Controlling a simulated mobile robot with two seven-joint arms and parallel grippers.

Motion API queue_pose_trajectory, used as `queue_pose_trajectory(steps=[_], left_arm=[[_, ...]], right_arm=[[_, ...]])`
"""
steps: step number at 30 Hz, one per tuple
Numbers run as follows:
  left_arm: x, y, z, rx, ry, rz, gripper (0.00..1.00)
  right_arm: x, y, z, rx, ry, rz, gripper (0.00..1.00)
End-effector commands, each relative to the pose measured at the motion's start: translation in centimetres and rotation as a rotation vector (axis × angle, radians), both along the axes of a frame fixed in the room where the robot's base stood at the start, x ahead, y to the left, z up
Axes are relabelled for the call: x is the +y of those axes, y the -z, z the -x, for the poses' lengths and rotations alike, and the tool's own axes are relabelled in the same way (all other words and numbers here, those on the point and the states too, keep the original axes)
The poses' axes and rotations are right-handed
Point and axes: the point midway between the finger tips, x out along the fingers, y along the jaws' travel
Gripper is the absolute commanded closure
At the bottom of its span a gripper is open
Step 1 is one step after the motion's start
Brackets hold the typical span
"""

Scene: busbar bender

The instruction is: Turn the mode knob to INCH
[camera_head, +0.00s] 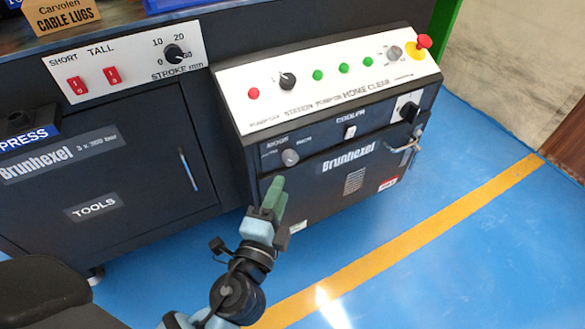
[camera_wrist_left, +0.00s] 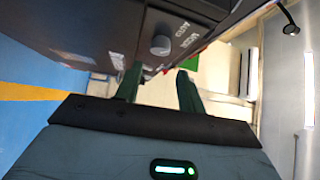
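The mode knob (camera_head: 290,157) is a small round grey knob on the front of the dark machine cabinet, with a label on each side: AUTO to its left and a blurred one to its right. In the left wrist view the knob (camera_wrist_left: 160,45) sits just beyond my fingertips, roughly between them. Which label it points to is too small to tell. My left gripper (camera_head: 274,188) is just below and left of the knob in the head view, not touching it. The left wrist view shows its green fingers (camera_wrist_left: 159,78) apart with nothing between them. My right gripper is not in view.
Above is a sloped white panel (camera_head: 330,80) with a black selector, green buttons and a red emergency stop (camera_head: 424,41). A black rotary switch (camera_head: 409,111) and a metal handle (camera_head: 405,146) are at the right. The blue floor (camera_head: 480,230) in front is clear.

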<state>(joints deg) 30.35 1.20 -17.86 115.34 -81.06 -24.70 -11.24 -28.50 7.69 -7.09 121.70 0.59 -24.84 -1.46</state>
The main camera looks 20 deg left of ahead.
Motion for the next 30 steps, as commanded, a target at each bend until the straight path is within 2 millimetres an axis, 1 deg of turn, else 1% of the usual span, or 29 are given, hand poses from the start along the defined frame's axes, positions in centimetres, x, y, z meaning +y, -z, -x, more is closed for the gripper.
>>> queue_pose_trajectory(steps=[5,12,18,23,30], left_arm=[[0.2,-0.2,-1.4,-0.002,0.0,0.001,0.61],[0.7,-0.5,-5.0,-0.003,0.0,0.0,0.61],[0.9,-0.6,-7.0,0.0,0.0,0.0,0.61],[1.0,-0.6,-7.6,0.001,0.0,0.0,0.61],[1.0,-0.6,-7.7,0.001,0.0,0.001,0.61]], right_arm=[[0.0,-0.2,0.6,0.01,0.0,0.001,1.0],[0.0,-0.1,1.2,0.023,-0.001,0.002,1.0],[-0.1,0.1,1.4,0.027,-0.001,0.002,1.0],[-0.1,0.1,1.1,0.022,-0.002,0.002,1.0],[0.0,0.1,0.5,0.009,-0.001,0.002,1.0]])
